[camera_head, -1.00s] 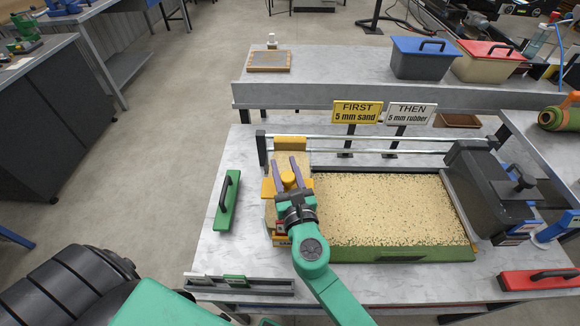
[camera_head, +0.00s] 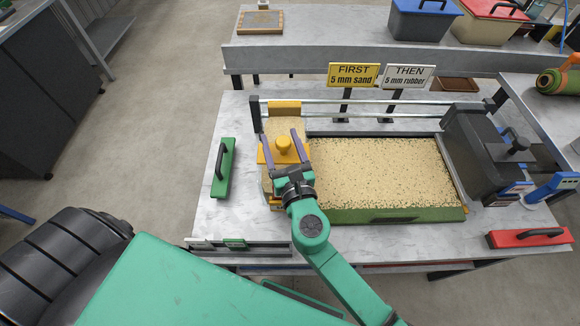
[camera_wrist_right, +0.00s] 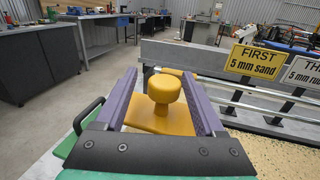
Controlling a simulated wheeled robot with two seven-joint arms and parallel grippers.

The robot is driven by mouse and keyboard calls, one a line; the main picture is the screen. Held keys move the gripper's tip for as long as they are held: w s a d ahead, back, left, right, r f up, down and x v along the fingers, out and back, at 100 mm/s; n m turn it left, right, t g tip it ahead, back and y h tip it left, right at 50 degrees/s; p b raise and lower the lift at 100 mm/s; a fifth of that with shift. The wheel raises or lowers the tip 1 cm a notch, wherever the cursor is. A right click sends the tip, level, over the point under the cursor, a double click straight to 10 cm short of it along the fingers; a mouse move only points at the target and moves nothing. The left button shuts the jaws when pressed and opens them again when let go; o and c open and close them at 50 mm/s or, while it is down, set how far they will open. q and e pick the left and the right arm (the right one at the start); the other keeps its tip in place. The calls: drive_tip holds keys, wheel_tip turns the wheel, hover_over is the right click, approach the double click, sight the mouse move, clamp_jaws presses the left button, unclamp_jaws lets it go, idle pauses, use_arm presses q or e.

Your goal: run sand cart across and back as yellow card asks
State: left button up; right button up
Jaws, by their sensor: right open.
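The sand cart (camera_head: 285,108), yellow with a sand-filled hopper, stands at the left end of the rails. Its yellow knob (camera_head: 283,144) stands upright, and also shows in the right wrist view (camera_wrist_right: 164,87). My right gripper (camera_head: 286,138) is open, with its purple fingers on either side of the knob and visible gaps between. The yellow card (camera_head: 353,75) reads "FIRST 5 mm sand". The white card (camera_head: 407,77) reads "THEN 5 mm rubber". The turf bed (camera_head: 380,172) is covered in sandy grains with green specks. My left gripper is out of view.
A black cart (camera_head: 480,150) stands at the right end of the rails (camera_head: 370,106). Blue-lidded (camera_head: 425,22) and red-lidded bins stand behind.

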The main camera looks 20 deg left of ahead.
drive_tip(key=b+v, duration=0.1)
drive_tip(key=v, duration=1)
drive_tip(key=shift+s+d+b, duration=0.15)
drive_tip(key=shift+s+b, duration=0.2)
drive_tip(key=shift+s, duration=0.05)
